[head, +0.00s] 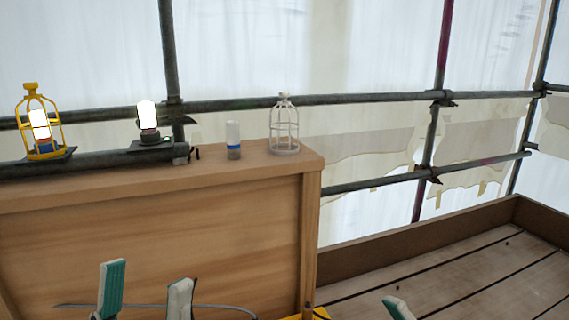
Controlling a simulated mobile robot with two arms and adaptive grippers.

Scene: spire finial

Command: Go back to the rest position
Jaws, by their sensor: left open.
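My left gripper (146,290) shows at the bottom left, in front of the wooden box's front panel. Its two fingers, one teal and one pale grey, stand apart with nothing between them. A teal fingertip of my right gripper (397,307) shows at the bottom right; the rest is below the frame, so its opening is hidden. On top at the left, a yellow cage (30,88) surrounds a lit lamp (40,124). A second lit lamp (147,116) stands uncaged on a dark plate.
The wooden box (200,188) fills the left and middle. A dark rail (90,163) runs along its top at the left. Scaffold poles (441,70) and pale sheeting stand behind. A plank deck (470,265) with a raised board edge lies clear at the right.

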